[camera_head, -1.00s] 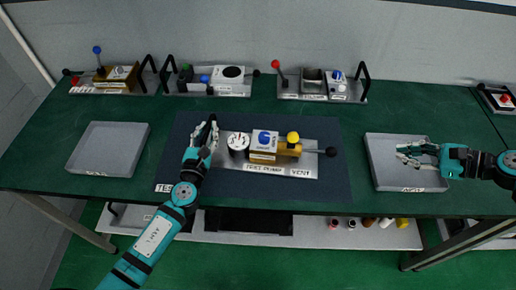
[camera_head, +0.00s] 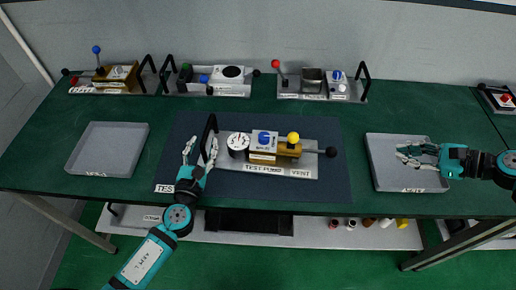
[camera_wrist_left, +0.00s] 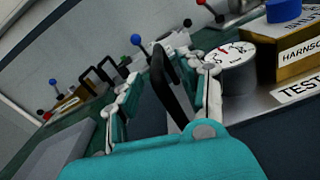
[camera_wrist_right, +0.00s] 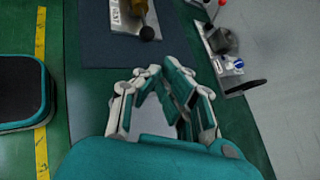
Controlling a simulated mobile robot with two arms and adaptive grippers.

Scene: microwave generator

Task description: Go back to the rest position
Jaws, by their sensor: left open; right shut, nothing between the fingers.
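My left gripper (camera_head: 199,152) is open beside the left end of the test pump plate (camera_head: 300,172), close to its black handle (camera_head: 210,135). In the left wrist view the handle (camera_wrist_left: 172,85) stands between the spread fingers (camera_wrist_left: 165,100); I cannot tell whether they touch it. The pump plate carries a round gauge (camera_head: 238,142), a blue knob, a yellow knob and a black ball lever. My right gripper (camera_head: 411,152) is over the right grey tray (camera_head: 405,181). It is empty, with its fingertips together in the right wrist view (camera_wrist_right: 156,76).
A left grey tray (camera_head: 88,165) lies empty on the green table (camera_head: 140,108). Several handled units, including one with a red ball lever (camera_head: 315,97), stand along the back edge. The pump plate rests on a dark mat (camera_head: 335,190). A shelf with small items is below.

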